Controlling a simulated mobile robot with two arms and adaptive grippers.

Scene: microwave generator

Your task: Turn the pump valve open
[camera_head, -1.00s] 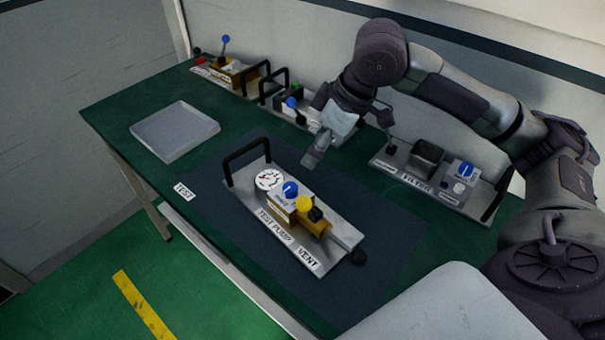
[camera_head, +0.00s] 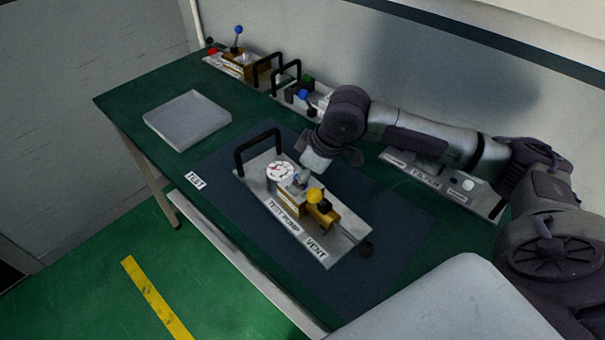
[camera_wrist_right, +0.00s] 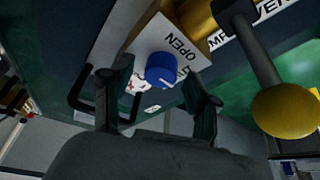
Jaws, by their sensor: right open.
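The test pump unit (camera_head: 270,203) sits on the dark mat, with a white gauge (camera_head: 280,172), a brass block and a yellow ball (camera_head: 314,195). In the right wrist view the blue valve knob (camera_wrist_right: 162,70) stands on a plate marked OPEN. The open fingers of my right gripper (camera_wrist_right: 158,82) are on either side of it, with gaps visible. The yellow ball (camera_wrist_right: 285,111) on its lever is close to the right finger. My left gripper is not in view.
The pump's black carrying handle (camera_head: 259,150) rises left of the gauge. A grey tray (camera_head: 187,121) lies at the left of the green table. The filter unit (camera_head: 440,178) and other units (camera_head: 243,65) stand along the wall. The mat's front right is clear.

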